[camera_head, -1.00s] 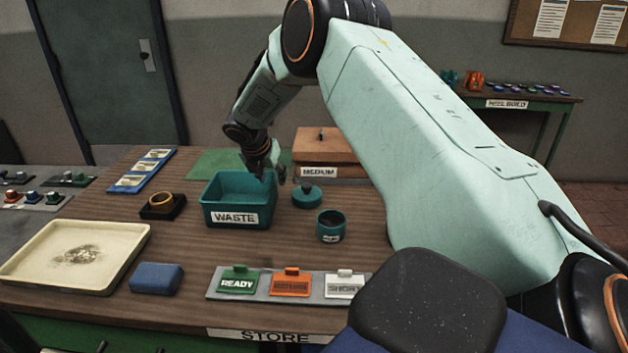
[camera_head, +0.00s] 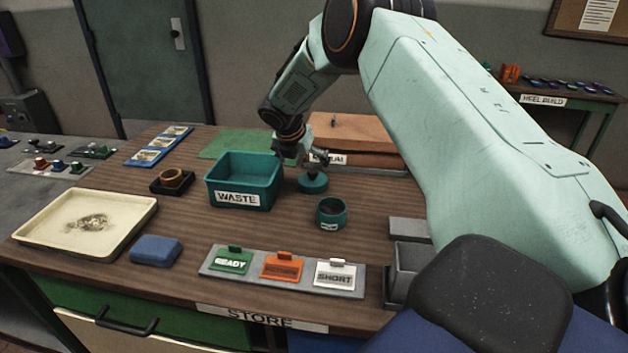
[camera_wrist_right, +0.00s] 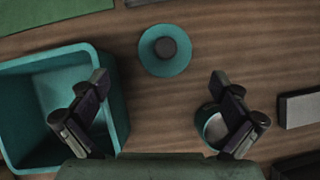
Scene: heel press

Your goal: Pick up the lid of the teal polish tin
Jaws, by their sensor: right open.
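The teal lid (camera_head: 313,184) with a dark round knob lies on the wooden table, right of the waste bin. It also shows in the right wrist view (camera_wrist_right: 165,50), ahead of and between the fingers. The open teal polish tin (camera_head: 331,212) stands nearer the front; in the right wrist view the tin (camera_wrist_right: 214,127) is partly hidden behind the right finger. My right gripper (camera_head: 312,163) is open and empty above the lid, and its fingers also show in the right wrist view (camera_wrist_right: 159,82). Contact with the lid cannot be told. My left gripper is not in view.
The teal waste bin (camera_head: 243,180) stands close left of the lid. A wooden box marked medium (camera_head: 360,135) is behind. A tag rack (camera_head: 210,265), a blue block (camera_head: 156,250), a cream tray (camera_head: 50,232) and a dark holder with a brass ring (camera_head: 171,179) are on the table.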

